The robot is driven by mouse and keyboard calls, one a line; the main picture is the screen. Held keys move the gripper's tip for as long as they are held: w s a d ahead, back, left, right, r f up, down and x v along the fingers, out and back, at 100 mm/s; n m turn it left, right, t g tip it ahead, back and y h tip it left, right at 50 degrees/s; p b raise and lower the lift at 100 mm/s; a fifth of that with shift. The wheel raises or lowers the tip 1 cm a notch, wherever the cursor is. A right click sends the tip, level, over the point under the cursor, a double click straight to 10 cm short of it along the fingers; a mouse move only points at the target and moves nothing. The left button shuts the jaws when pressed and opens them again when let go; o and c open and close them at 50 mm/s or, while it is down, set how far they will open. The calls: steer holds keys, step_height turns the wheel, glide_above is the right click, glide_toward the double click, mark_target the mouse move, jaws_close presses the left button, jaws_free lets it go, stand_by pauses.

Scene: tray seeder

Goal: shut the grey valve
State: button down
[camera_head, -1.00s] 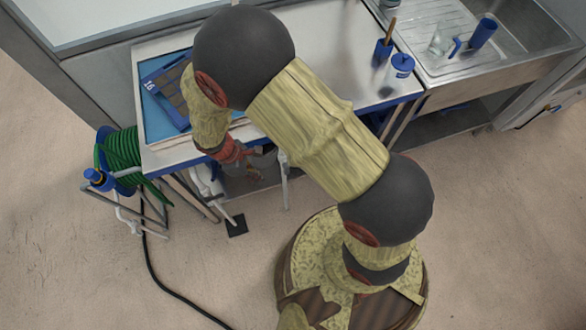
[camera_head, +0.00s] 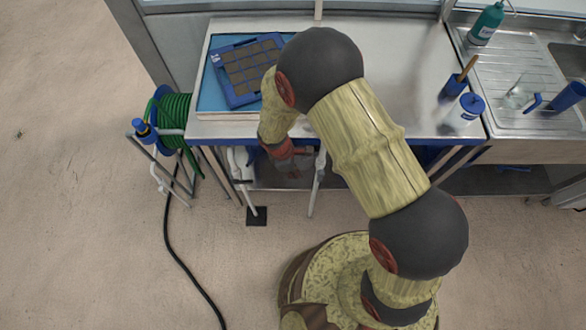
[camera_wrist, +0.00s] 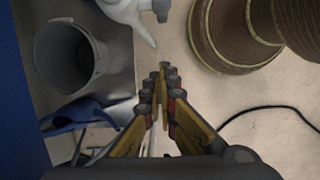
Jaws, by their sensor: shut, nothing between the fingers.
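The closed tips of my gripper (camera_wrist: 165,75) point at the floor side of a white pipe fitting (camera_wrist: 126,10) at the top of the wrist view. A small dark grey part (camera_wrist: 161,8) sits at the end of that fitting; it may be the grey valve, but I cannot tell for sure. The fingertips are apart from it in the picture and hold nothing. In the head view my gripper (camera_head: 292,162) is low by the table's front edge, partly hidden by my arm. White pipework (camera_head: 240,165) with a dark crosspiece hangs under the table to its left.
A grey bin (camera_wrist: 95,60) stands beside my fingers. The steel table (camera_head: 400,60) carries a blue seed tray (camera_head: 232,92). A green hose reel (camera_head: 178,112) stands at the left, with a black hose (camera_head: 170,250) on the floor. The floor at front left is otherwise clear.

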mark_target(320, 176)
steer(key=d, duration=0.1)
steer(key=d+f+b, duration=0.1)
steer(key=d, duration=0.1)
steer(key=d+f, duration=0.1)
steer(key=shift+s+d, duration=0.1)
steer(key=shift+d, duration=0.2)
